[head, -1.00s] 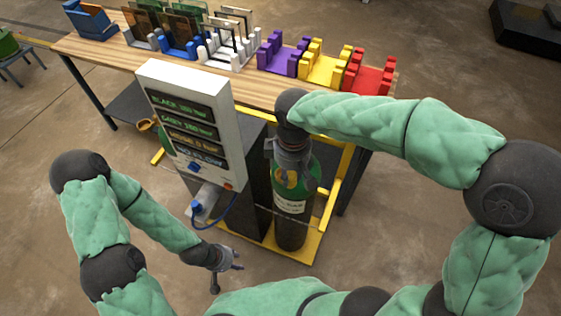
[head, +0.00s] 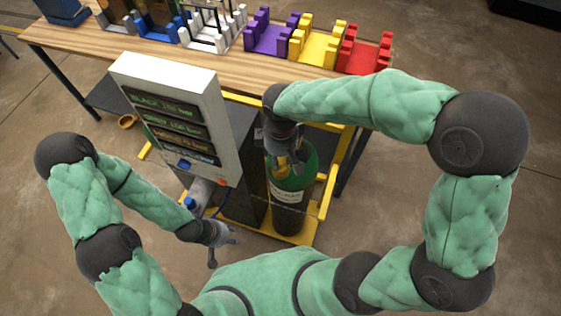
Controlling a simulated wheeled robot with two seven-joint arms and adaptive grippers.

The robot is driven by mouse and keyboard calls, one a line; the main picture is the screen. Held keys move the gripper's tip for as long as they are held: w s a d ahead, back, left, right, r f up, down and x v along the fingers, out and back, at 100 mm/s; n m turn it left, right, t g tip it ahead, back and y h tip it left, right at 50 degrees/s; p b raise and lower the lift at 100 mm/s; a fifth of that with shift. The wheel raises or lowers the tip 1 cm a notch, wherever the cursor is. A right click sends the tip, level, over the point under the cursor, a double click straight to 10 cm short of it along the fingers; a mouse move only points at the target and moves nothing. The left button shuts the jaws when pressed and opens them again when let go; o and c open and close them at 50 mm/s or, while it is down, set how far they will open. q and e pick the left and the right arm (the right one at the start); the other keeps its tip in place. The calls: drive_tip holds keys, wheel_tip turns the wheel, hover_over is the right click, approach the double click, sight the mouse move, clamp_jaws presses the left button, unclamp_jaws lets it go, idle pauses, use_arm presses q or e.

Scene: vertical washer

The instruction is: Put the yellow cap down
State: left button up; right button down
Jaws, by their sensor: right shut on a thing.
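My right gripper (head: 285,160) points down over the top of a green gas cylinder (head: 291,188). It is shut on the yellow cap (head: 281,165), which shows only partly below the gripper, in front of the cylinder's upper end. I cannot tell whether the cap touches the cylinder. My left gripper (head: 226,246) is empty, low in front of the display cabinet, with its fingers spread.
A white display panel (head: 175,115) stands left of the cylinder, with a blue hose below it. Behind is a wooden table (head: 225,78) with purple (head: 268,40), yellow (head: 316,47) and red (head: 362,55) holders. Open floor is at the right.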

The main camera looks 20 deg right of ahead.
sight(281, 159)
drive_tip(key=shift+f, duration=1.2)
drive_tip(key=shift+f, duration=0.1)
drive_tip(key=c, duration=0.9)
unclamp_jaws()
drive_tip(key=shift+r, duration=0.2)
wheel_tip(281, 159, up, 12)
drive_tip(key=shift+f+p, duration=0.1)
drive_tip(key=shift+p, duration=0.7)
